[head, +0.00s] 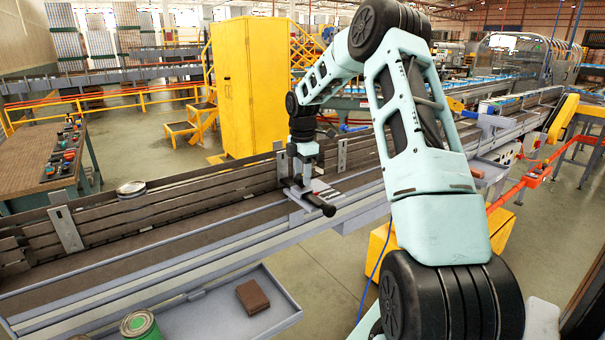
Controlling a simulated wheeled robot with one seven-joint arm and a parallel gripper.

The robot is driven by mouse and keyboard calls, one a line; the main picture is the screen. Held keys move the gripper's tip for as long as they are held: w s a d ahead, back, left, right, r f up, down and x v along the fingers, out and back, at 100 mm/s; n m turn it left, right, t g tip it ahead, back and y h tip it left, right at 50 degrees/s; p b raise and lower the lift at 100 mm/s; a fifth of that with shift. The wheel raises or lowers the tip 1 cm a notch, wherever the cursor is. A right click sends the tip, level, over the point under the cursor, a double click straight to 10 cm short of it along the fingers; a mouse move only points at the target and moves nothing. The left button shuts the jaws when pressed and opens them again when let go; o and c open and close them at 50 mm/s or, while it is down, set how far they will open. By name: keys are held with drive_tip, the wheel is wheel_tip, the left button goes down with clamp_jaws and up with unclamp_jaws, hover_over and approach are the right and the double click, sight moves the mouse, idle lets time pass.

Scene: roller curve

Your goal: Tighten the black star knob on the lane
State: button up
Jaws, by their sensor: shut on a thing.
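My gripper (298,181) points straight down over the near side of the conveyor lane (208,211), at a grey bracket plate (325,193). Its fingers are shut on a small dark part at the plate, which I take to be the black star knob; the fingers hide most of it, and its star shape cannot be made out. A black rounded handle-like piece (320,204) sticks out from just below the fingers toward the lane's near edge. I cannot tell whether it belongs to the knob.
A grey tray (283,304) in front holds a brown block (252,297) and a green can (140,325). A yellow cabinet (245,85) stands behind the lane. Upright brackets line the lane's back rail.

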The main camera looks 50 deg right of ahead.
drive_tip(key=m, duration=0.3)
drive_tip(key=shift+m+b, duration=0.35)
drive_tip(key=shift+m, duration=0.05)
drive_tip(key=m, duration=0.3)
drive_tip(key=shift+m+b, duration=0.35)
drive_tip(key=shift+m, duration=0.05)
drive_tip(key=m, duration=0.3)
drive_tip(key=shift+r+m, duration=0.1)
drive_tip(key=shift+m, duration=0.2)
drive_tip(key=m+b, duration=0.1)
drive_tip(key=m, duration=0.2)
drive_tip(key=shift+m, duration=0.3)
drive_tip(key=m, duration=0.6)
drive_tip(key=shift+w+r, duration=0.1)
drive_tip(key=shift+r, duration=0.05)
drive_tip(key=m, duration=0.6)
drive_tip(key=shift+a, duration=0.1)
